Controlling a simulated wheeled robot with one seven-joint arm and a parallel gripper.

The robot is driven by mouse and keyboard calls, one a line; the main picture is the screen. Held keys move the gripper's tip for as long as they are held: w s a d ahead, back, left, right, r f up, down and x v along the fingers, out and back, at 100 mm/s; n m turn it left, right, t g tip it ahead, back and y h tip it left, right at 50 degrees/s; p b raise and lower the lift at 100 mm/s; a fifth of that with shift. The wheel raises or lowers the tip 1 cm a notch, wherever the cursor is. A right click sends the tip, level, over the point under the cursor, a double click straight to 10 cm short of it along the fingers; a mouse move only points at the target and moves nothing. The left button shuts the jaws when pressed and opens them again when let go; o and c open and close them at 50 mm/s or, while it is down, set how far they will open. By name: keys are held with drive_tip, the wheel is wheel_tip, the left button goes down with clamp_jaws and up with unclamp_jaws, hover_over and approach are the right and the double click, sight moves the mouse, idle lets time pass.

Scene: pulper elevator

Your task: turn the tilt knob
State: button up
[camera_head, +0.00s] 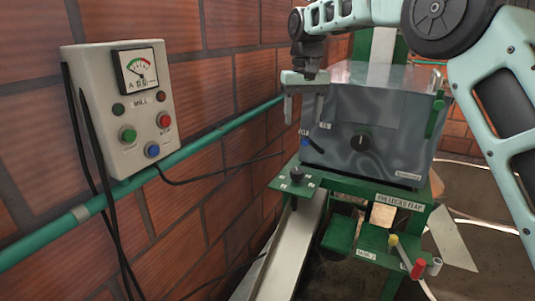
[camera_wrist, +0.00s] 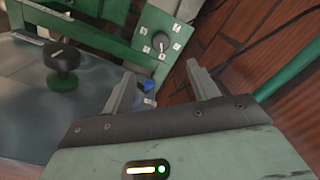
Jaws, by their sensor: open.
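No readable label tells me which knob is the tilt knob. A black knob (camera_head: 360,141) with a pale pointer line sits on the front of the grey metal box; a black knob on a green base (camera_wrist: 62,58) shows at left in the wrist view. Another dark knob (camera_head: 297,174) stands on a green plate with small white labels; a dial knob among labels (camera_wrist: 161,41) shows at the top of the wrist view. A small blue part (camera_head: 305,142) is at the box's left side. My gripper (camera_head: 305,107) is open and empty, fingers down, near the box's upper left; it also shows in the wrist view (camera_wrist: 158,78).
A grey control box (camera_head: 122,100) with a gauge and coloured buttons hangs on the brick wall at left. A green pipe (camera_head: 200,143) runs along the wall. The grey metal box (camera_head: 400,150) is close beside my gripper.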

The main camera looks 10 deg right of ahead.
sight(297, 170)
drive_tip(key=f+p, duration=0.1)
drive_tip(key=f, duration=0.4)
drive_tip(key=f+p, duration=0.2)
drive_tip(key=f, duration=0.4)
drive_tip(key=w+f+p, duration=0.1)
drive_tip(key=f, duration=0.4)
drive_tip(key=shift+a+f+p, duration=0.1)
drive_tip(key=shift+f+p, duration=0.25)
drive_tip(key=shift+f, duration=0.05)
drive_tip(key=c, duration=1)
